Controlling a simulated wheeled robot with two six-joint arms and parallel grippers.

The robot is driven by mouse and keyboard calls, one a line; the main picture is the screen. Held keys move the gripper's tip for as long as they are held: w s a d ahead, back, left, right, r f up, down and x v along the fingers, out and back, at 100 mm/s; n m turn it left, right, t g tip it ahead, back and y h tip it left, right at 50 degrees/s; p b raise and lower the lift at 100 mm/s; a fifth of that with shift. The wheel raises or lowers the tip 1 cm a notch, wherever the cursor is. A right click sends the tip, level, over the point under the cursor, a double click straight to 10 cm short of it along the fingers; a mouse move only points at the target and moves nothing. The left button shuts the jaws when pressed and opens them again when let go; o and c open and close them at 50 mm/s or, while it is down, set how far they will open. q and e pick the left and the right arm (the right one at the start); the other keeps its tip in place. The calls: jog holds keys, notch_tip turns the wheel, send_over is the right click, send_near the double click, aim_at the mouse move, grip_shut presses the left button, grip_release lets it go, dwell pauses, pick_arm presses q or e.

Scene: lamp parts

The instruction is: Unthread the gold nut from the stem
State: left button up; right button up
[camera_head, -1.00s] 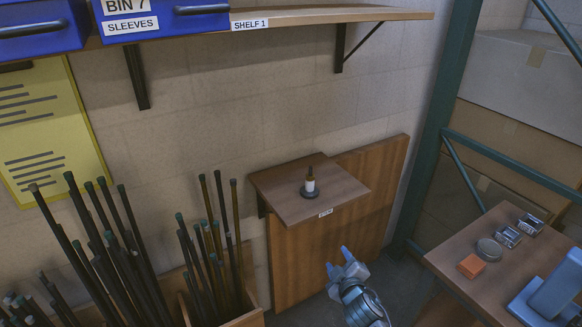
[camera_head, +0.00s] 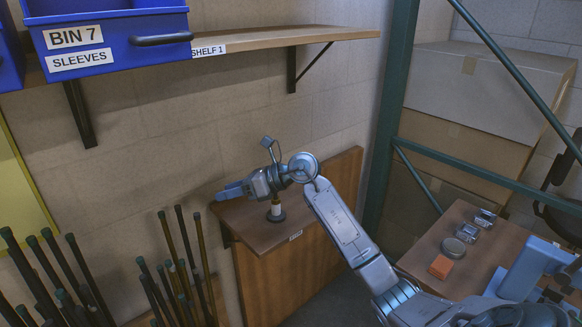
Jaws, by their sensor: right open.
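The lamp stem (camera_head: 276,208) stands upright on its dark round base on the small wooden wall shelf (camera_head: 262,238). A white part low on the stem shows. Its upper part is hidden by my right gripper's body, and I cannot make out the gold nut. My right gripper (camera_head: 228,191) reaches across from the right, in front of the stem's top, with its fingers pointing left. It is open, and its fingertips lie left of the stem, with nothing seen between them. I cannot tell whether it touches the stem. My left gripper is not in view.
Blue bins, one labelled BIN 7 SLEEVES (camera_head: 105,40), sit on the upper shelf (camera_head: 290,38). Dark rods (camera_head: 180,265) stand upright at lower left. A green rack post (camera_head: 388,120) rises at right. A side table holds an orange block (camera_head: 440,267) and small metal parts.

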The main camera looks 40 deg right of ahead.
jog(key=d+g+h, duration=0.2)
jog(key=d+h, duration=0.2)
jog(key=d, duration=0.4)
jog(key=g+h, duration=0.3)
jog(key=h, duration=0.1)
send_near(279, 199)
jog(key=p+x, duration=0.1)
jog(key=x, duration=0.1)
jog(key=p+x, duration=0.1)
jog(key=x, duration=0.2)
jog(key=p+x, duration=0.1)
jog(key=x, duration=0.2)
jog(key=shift+w+a, duration=0.3)
jog(key=shift+w, duration=0.05)
